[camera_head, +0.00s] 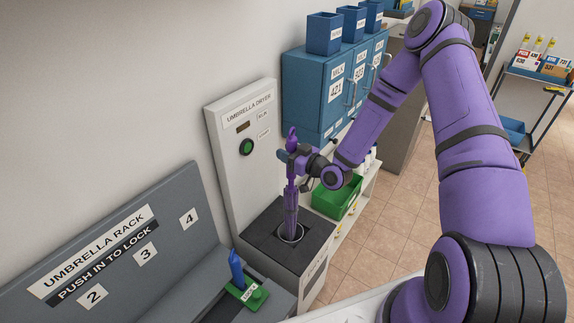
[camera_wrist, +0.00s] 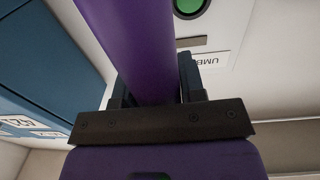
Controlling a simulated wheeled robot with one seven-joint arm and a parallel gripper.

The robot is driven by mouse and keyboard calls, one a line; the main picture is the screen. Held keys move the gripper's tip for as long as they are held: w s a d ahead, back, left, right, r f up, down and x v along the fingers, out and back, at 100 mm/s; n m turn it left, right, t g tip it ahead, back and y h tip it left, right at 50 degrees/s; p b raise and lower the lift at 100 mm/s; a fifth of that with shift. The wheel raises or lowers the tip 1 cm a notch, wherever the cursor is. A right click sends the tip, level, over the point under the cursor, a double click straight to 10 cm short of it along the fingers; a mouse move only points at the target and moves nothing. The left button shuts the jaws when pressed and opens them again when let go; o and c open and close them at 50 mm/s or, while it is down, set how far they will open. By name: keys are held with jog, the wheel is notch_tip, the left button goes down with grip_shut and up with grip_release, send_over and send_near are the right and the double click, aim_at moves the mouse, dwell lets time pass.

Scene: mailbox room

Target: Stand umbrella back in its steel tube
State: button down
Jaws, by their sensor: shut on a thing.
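A closed purple umbrella (camera_head: 291,205) stands roughly upright at the umbrella dryer. Its lower end is in or right at the round steel-rimmed opening (camera_head: 281,238) in the dryer's dark top; how deep it reaches is hard to tell. My gripper (camera_head: 293,160) is shut on the upper part of the umbrella, below its handle end. In the wrist view, the purple shaft (camera_wrist: 130,45) passes between the two dark fingers of my gripper (camera_wrist: 155,90). The wrist view does not show the umbrella's tip or the opening.
The dryer panel (camera_head: 240,110) has a green button (camera_head: 246,147). The grey umbrella rack (camera_head: 135,250), numbered and marked "push in to lock", is at left, with a blue handle (camera_head: 236,268) in a green block (camera_head: 252,292). Blue lockers (camera_head: 325,85) and a green bin (camera_head: 335,200) stand behind.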

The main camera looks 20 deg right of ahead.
notch_tip(320, 180, up, 13)
dwell(0.9)
jog(key=shift+d+f, duration=0.1)
